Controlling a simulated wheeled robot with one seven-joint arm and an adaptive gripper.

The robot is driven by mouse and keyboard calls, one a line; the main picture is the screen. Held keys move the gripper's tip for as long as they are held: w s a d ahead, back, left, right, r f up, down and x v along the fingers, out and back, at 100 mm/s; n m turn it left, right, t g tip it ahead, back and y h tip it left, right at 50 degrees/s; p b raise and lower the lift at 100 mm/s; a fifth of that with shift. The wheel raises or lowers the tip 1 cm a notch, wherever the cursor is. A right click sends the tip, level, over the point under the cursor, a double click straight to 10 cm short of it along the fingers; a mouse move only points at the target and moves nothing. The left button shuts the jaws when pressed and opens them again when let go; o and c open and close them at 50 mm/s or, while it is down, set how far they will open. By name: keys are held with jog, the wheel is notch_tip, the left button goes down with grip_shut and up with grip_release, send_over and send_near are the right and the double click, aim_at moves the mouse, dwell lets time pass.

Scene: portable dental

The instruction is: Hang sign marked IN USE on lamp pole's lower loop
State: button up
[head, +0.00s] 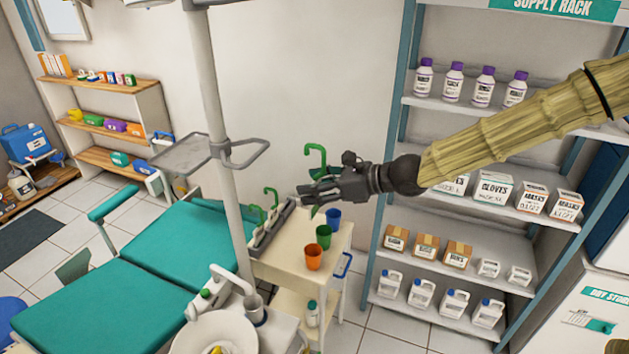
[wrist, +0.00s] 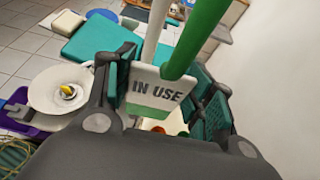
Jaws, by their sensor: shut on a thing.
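My gripper (head: 310,192) is shut on the sign marked IN USE (wrist: 158,88), which is white with a green lower edge. Its green hook (head: 317,156) stands up above the jaws in the head view. In the wrist view the sign sits between the two finger pads, with its lettering readable. The white lamp pole (head: 224,120) stands left of my gripper. A grey loop (head: 262,158) juts right from the pole, toward my gripper. The hook is apart from the loop in the head view. Most of the sign's plate is hidden by my gripper there.
A cart below my gripper carries a grey holder (head: 268,236) with green hooks, plus blue (head: 333,217), green (head: 323,236) and orange (head: 313,257) cups. A grey tray (head: 180,153) juts left from the pole. The supply rack (head: 388,165) stands right; a teal dental chair (head: 95,305) lies left.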

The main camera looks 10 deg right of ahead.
jog(key=r+b+x, duration=0.2)
jog(key=b+x, duration=0.1)
jog(key=x, duration=1.1)
jog(key=shift+w+a+r, duration=0.4)
jog(key=shift+r, duration=0.05)
dwell(1.2)
dwell(0.4)
jog(key=o, duration=1.1)
jog(key=shift+c, duration=0.2)
